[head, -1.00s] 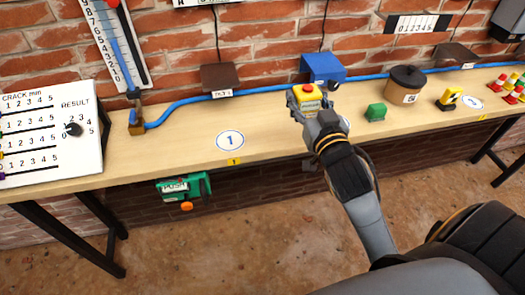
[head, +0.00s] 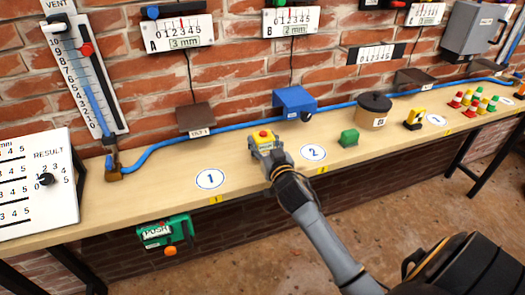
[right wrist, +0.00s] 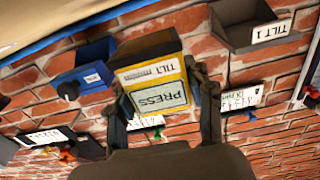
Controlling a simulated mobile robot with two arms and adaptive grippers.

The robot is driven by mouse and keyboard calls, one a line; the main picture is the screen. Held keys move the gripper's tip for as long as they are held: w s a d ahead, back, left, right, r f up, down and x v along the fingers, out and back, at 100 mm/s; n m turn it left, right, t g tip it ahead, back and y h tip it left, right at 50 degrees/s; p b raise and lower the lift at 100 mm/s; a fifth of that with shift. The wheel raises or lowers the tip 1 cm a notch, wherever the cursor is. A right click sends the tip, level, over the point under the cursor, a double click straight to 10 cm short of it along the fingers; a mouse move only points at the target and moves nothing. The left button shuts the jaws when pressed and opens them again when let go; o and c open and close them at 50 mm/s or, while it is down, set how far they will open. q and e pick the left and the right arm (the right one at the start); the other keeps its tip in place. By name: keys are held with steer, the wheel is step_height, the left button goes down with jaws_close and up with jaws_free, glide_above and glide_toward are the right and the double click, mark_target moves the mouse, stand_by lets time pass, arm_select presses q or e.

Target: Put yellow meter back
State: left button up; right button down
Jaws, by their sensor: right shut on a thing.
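The yellow meter (head: 263,140) has a red button on top. My right gripper (head: 272,158) is shut on it and holds it over the bench, between the round markers 1 (head: 210,179) and 2 (head: 313,153). In the right wrist view the meter (right wrist: 160,98) sits between the two fingers and shows "PRESS" and "TILT" labels. Whether it touches the bench is unclear. A brown wall holder (head: 196,117) labelled TILT 1 is behind and to the left; it also shows in the right wrist view (right wrist: 240,25). My left gripper is not in view.
A green PUSH device (head: 163,231) hangs at the front edge. Bench around marker 1 is clear.

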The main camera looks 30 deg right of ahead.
mark_target(263, 151)
steer(key=shift+w+d+f, duration=0.1)
steer(key=shift+w+f, duration=0.15)
steer(key=shift+f, duration=1.7)
steer(key=c, duration=0.5)
jaws_free()
steer(key=shift+f, duration=0.1)
